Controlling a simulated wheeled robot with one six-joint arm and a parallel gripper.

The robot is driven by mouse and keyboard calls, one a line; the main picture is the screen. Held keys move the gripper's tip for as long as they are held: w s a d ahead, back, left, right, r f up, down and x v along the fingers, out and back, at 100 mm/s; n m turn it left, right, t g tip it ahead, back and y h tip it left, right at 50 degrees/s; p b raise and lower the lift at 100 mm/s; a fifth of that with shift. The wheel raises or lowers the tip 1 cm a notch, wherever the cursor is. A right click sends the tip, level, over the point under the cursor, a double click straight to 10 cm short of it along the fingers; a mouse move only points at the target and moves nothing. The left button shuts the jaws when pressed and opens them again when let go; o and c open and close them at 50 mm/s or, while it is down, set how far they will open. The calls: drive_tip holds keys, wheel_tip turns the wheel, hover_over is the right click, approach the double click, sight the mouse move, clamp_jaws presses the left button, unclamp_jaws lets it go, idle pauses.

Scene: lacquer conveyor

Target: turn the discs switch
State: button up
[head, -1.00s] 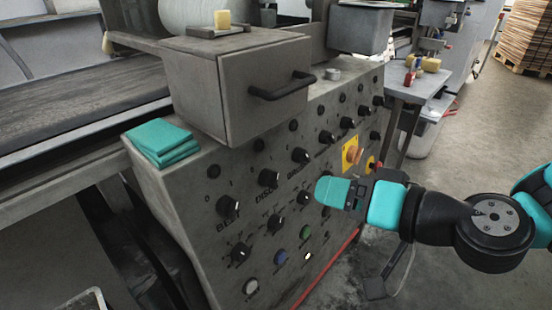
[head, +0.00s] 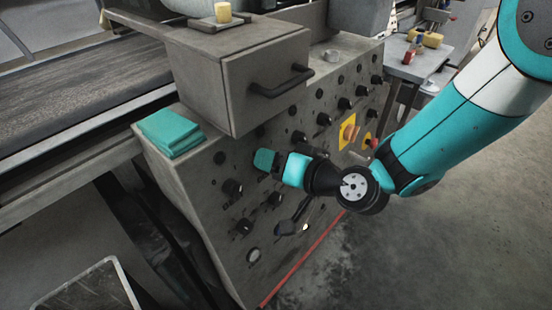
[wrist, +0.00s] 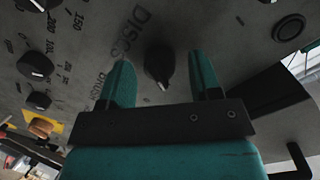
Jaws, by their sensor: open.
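The discs switch (wrist: 158,64) is a black rotary knob with a pointer, on the grey control panel. In the wrist view the "DISCS" lettering shows beside it. My gripper (wrist: 162,78) is open, with one teal finger on either side of the knob as seen there; I cannot tell whether the fingers touch it. In the head view my gripper (head: 265,160) is at the panel's upper left part and hides the discs switch.
Other black knobs, such as one at left (head: 232,187), surround it. A yellow emergency-stop plate (head: 347,132) is to the right. A drawer box with a black handle (head: 282,82) juts out above. Folded teal cloths (head: 170,132) lie on the ledge.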

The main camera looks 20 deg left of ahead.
drive_tip(key=shift+c, duration=0.3)
drive_tip(key=c, duration=0.9)
